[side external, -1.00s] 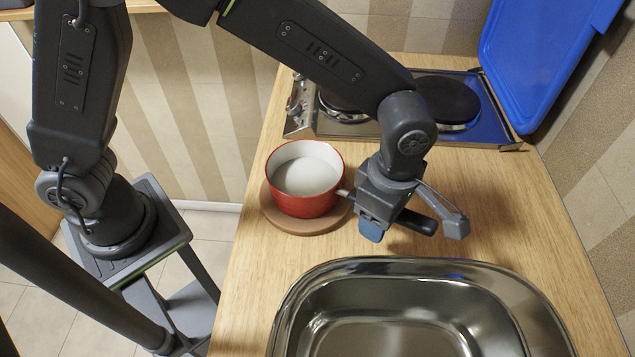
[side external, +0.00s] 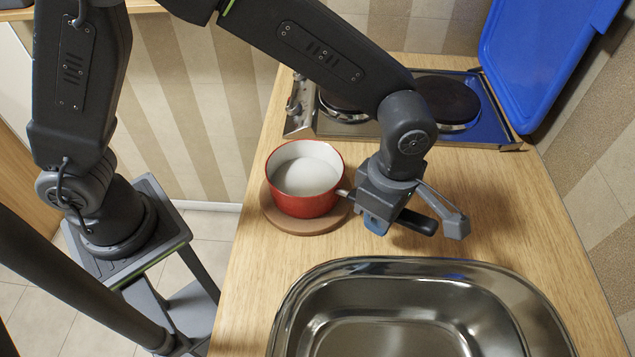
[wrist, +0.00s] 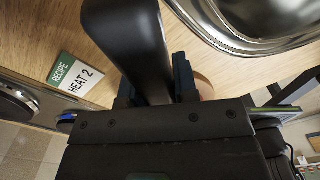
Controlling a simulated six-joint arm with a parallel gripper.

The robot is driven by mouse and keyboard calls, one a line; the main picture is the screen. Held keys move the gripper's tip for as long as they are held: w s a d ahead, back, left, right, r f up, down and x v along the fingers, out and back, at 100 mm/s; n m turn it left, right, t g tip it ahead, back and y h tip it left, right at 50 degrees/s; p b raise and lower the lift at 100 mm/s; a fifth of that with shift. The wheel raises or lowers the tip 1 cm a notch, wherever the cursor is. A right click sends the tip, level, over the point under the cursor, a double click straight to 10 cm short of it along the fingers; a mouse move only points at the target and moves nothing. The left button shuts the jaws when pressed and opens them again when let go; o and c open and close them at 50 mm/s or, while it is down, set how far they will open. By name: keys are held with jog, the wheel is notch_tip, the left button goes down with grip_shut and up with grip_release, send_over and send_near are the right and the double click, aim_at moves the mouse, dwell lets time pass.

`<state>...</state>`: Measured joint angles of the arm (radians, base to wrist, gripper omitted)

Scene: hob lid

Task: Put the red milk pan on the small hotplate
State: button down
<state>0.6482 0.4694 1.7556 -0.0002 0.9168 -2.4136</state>
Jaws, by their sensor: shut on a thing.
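The red milk pan (side external: 304,202), white inside, stands upright on a round wooden board (side external: 284,222) on the worktop. Its black handle (side external: 418,222) points right and also fills the middle of the wrist view (wrist: 125,40). My gripper (side external: 384,217) is shut on the handle, with the jaws on either side of it. The hob (side external: 400,131) stands behind the pan. Its right hotplate (side external: 446,100) is bare and dark. Its left hotplate (side external: 338,104) is mostly hidden by my arm, so I cannot compare their sizes well.
A steel sink (side external: 400,335) lies in front of the pan. The blue hob lid (side external: 545,60) stands raised at the back right. A card reading "RECIPE HEAT 2" (wrist: 75,78) shows in the wrist view. Bare worktop (side external: 500,200) lies right of my gripper.

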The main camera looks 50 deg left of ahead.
jog(key=shift+r, duration=0.2)
jog(key=shift+r, duration=1.4)
jog(key=shift+r, duration=0.35)
jog(key=r, duration=0.5)
jog(key=shift+w+a, duration=0.2)
jog(key=shift+w, duration=0.05)
jog(key=w+a+m, duration=0.7)
jog(key=w+a, duration=0.8)
jog(key=w, duration=0.1)
notch_tip(320, 180, down, 6)
jog(key=shift+w+a+f, duration=0.2)
jog(key=shift+w+a, duration=0.05)
jog(key=shift+f, duration=0.25)
dwell(0.3)
